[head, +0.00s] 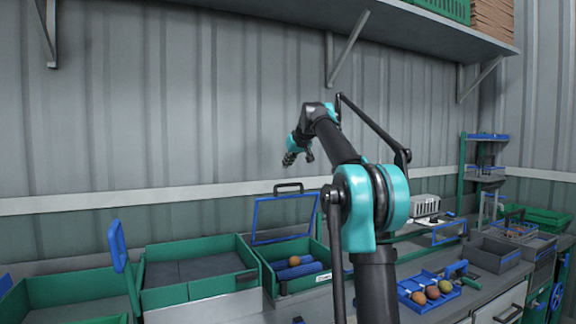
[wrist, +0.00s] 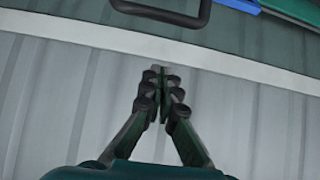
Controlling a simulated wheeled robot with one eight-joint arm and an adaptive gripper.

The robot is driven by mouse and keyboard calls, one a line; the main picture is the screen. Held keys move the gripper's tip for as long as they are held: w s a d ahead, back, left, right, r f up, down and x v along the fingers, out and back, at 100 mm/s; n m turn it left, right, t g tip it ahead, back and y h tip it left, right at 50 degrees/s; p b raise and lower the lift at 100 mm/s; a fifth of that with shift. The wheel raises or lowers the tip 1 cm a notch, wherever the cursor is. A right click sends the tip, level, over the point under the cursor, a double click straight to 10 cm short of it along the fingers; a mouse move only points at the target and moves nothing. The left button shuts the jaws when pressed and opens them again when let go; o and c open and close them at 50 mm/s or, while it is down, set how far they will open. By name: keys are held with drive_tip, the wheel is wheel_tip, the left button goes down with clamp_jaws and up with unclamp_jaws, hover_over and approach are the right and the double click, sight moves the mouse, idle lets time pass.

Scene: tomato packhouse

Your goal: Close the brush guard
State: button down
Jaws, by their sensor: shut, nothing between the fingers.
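The brush guard (head: 284,217) is a clear panel in a blue frame with a dark handle on its top edge. It stands raised, tilted slightly back, at the rear of a green box holding blue brush rollers (head: 299,271) and one orange-red tomato. My gripper (head: 290,158) is above the guard, near the wall, touching nothing. In the wrist view, my gripper (wrist: 160,71) has its fingertips together and empty. The guard's dark handle (wrist: 165,12) shows at the top of that view, apart from the fingertips, with a bit of its blue frame (wrist: 242,5).
Green bins (head: 196,290) stand left of the brush box, with an upright blue flap (head: 118,246) between them. A blue tray (head: 428,291) with several tomatoes lies to the right. A shelf (head: 400,27) with brackets hangs above my arm. The corrugated wall (head: 150,110) is close behind my gripper.

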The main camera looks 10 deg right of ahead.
drive_tip(key=x, duration=0.7)
drive_tip(key=shift+s+d+f, duration=0.2)
drive_tip(key=shift+s+f, duration=0.15)
drive_tip(key=shift+s, duration=0.25)
drive_tip(key=shift+s+d+f, duration=0.15)
drive_tip(key=shift+s+f, duration=0.2)
drive_tip(key=shift+s, duration=0.25)
drive_tip(key=shift+s+d+f, duration=0.2)
drive_tip(key=shift+s+f, duration=0.1)
drive_tip(key=shift+s, duration=0.25)
drive_tip(key=shift+s, duration=0.1)
